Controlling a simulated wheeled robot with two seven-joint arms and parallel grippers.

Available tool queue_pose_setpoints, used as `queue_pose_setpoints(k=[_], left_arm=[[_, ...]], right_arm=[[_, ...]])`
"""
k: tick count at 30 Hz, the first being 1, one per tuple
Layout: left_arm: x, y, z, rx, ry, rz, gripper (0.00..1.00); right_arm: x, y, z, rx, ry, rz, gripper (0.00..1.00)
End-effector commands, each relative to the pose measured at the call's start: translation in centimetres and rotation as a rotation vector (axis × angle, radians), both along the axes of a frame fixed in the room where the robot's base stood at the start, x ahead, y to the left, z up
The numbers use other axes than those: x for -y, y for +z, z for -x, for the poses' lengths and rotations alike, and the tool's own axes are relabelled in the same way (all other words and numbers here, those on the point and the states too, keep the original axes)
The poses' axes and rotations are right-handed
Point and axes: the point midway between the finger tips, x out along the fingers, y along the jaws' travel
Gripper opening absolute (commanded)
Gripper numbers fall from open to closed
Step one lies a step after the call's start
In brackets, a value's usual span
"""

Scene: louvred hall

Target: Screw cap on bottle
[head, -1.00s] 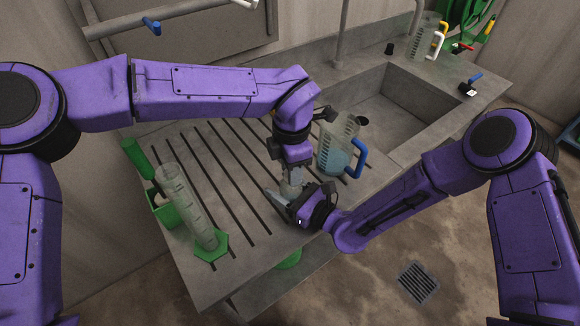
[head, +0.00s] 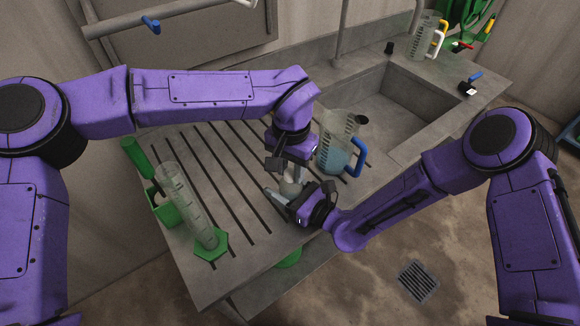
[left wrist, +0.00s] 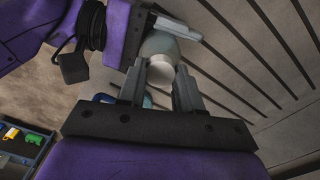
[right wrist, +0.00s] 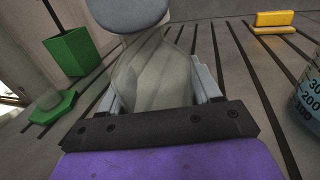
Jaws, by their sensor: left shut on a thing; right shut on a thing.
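The bottle (right wrist: 150,75) is pale, see-through and roughly upright in the right wrist view, between my right gripper's fingers. My right gripper (head: 287,198) is shut on it at the front of the grooved drainboard. My left gripper (head: 293,174) points down from directly above the bottle. In the left wrist view a whitish round cap (left wrist: 163,72) sits between its fingertips, and the gripper is shut on it. The bottle's shoulder (left wrist: 160,44) shows just beyond the cap. The fingers hide the joint between cap and neck, so I cannot tell how far the cap is threaded.
A measuring jug with a blue handle (head: 357,157) stands close right of my grippers. A tall clear cylinder on a green base (head: 212,247) and a green holder (head: 163,212) stand left. The sink (head: 400,105) lies behind right.

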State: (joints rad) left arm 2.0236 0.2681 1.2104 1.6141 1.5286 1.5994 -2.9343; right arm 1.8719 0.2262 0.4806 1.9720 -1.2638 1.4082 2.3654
Motion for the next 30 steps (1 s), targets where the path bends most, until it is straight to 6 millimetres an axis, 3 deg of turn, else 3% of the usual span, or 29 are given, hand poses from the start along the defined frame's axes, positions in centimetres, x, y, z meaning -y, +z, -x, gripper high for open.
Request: queue_pose_setpoints(k=[5, 6, 8, 18, 30], left_arm=[[0.3, 0.0, 0.5, -0.012, -0.005, 0.002, 0.07], [0.3, 0.0, 0.5, -0.012, -0.005, 0.002, 0.41], [0.3, 0.0, 0.5, -0.010, -0.005, 0.002, 0.60], [0.1, 0.2, 0.2, -0.005, 0.002, 0.001, 0.60], [0.1, 4.5, 0.2, -0.004, 0.003, 0.001, 0.60]], right_arm=[[0.1, -0.1, -0.2, -0.003, -0.005, 0.002, 0.00], [0.1, -0.1, -0.2, -0.003, -0.005, 0.002, 0.00], [0.1, -0.1, -0.2, -0.002, -0.005, 0.002, 0.00], [0.1, -0.1, -0.1, -0.002, -0.003, 0.002, 0.00], [0.1, -0.2, 0.0, -0.002, -0.003, 0.002, 0.00]])
